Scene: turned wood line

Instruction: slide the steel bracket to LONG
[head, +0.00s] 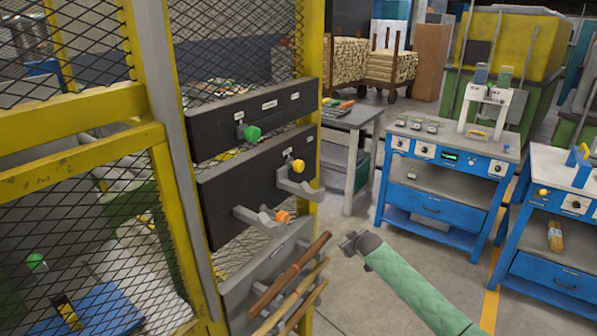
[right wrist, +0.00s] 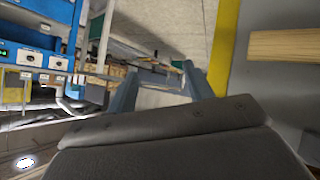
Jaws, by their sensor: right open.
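Dark panels on a yellow-framed mesh rack fill the left of the head view. The middle panel (head: 228,208) carries a grey hooked bracket with an orange knob (head: 282,217) and a grey hooked bracket (head: 300,190) with a yellow knob (head: 299,166). The upper panel (head: 222,148) has a small slider with a green knob (head: 252,133). White labels on the panels are too small to read, so I cannot tell which is LONG. My right gripper (head: 350,242) is open and empty, to the right of the rack and apart from it. It also shows in the right wrist view (right wrist: 160,88).
Wooden handles (head: 290,272) rest on lower hooks, jutting toward my right gripper. A grey table (head: 352,118) and a blue workbench (head: 430,200) stand behind. Another blue bench (head: 555,250) is at right. The floor between rack and benches is clear.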

